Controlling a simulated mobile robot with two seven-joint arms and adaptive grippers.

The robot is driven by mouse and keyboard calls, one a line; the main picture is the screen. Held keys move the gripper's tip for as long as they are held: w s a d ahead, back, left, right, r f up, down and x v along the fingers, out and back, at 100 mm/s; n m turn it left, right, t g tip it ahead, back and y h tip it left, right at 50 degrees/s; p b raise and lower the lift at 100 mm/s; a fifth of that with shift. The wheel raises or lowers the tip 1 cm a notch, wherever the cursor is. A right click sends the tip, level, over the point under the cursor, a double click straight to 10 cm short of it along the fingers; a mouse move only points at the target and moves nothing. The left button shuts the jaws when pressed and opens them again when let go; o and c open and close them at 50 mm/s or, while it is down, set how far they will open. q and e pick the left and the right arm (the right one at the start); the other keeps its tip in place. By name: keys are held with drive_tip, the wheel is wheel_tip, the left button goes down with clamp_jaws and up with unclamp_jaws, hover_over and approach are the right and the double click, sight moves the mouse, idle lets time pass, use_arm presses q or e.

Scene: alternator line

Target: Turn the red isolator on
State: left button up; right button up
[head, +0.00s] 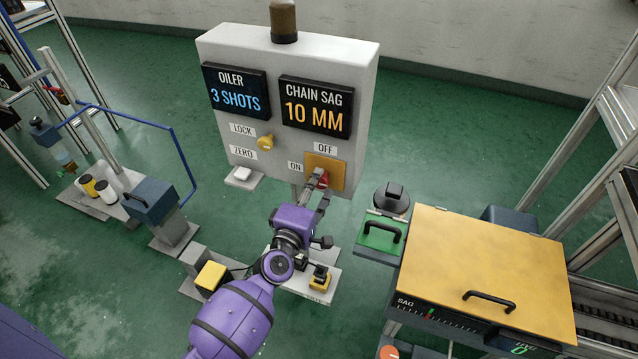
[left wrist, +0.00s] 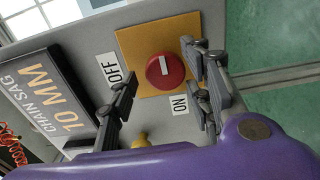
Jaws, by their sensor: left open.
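The red isolator (left wrist: 165,71) is a round red knob with a white bar on a yellow plate (left wrist: 137,47). The OFF label (left wrist: 113,69) and ON label (left wrist: 180,104) stand beside the plate. In the head view the isolator (head: 322,178) is partly hidden by my left gripper (head: 319,203), at the lower right of the grey panel (head: 225,52). In the left wrist view my left gripper (left wrist: 162,74) is open, with a finger to each side of the knob; contact cannot be told. The white bar runs nearly up and down in that view. My right gripper is out of view.
A yellow knob (head: 265,142) and a white button (head: 243,174) are left of the plate. A blue rail (head: 178,150) and posts stand at left.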

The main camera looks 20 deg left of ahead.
use_arm(q)
drive_tip(key=shift+w, duration=0.55)
drive_tip(key=shift+c, duration=0.3)
drive_tip(key=c, duration=1)
